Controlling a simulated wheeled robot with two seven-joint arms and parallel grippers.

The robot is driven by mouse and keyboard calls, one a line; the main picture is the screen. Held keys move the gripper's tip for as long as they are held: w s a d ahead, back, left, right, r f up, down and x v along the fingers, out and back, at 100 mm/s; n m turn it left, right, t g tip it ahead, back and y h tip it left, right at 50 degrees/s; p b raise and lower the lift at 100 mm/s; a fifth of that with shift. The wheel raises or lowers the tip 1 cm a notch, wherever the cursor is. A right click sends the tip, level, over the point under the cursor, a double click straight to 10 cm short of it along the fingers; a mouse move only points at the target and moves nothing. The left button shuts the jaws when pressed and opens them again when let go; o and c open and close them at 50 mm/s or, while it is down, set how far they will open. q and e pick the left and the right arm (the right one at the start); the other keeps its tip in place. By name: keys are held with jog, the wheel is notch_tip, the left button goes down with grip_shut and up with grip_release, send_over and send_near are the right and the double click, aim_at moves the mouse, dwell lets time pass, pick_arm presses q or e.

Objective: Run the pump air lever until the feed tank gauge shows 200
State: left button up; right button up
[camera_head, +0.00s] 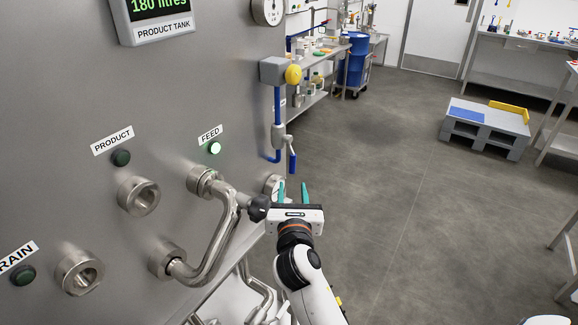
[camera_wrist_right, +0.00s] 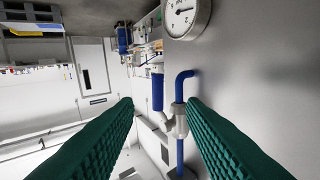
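The blue lever (camera_head: 292,161) hangs beside a grey valve (camera_head: 279,135) on a thin blue pipe at the tank's right edge; it also shows in the wrist view (camera_wrist_right: 157,90). I cannot confirm that it is the pump air lever. My right gripper (camera_head: 293,191) is open and empty below the lever, apart from it. In the wrist view its green fingers (camera_wrist_right: 160,104) stand wide on either side of the lever and valve, which lie farther off. No feed tank gauge can be identified by label. A display (camera_head: 160,10) reads 180 litres, labelled PRODUCT TANK. My left gripper is out of view.
A round dial (camera_head: 269,9) is partly cut off. A yellow button (camera_head: 293,75) sits above the lever. The FEED lamp (camera_head: 214,148) glows; the PRODUCT lamp (camera_head: 121,157) is dark. A bent steel pipe (camera_head: 222,240) juts out left of my gripper.

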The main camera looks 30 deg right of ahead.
aim_at(292, 168)
jog(key=p+x, duration=0.1)
jog(key=x, duration=1.1)
jog(key=shift+d, duration=0.2)
jog(key=shift+s, duration=0.1)
grip_shut()
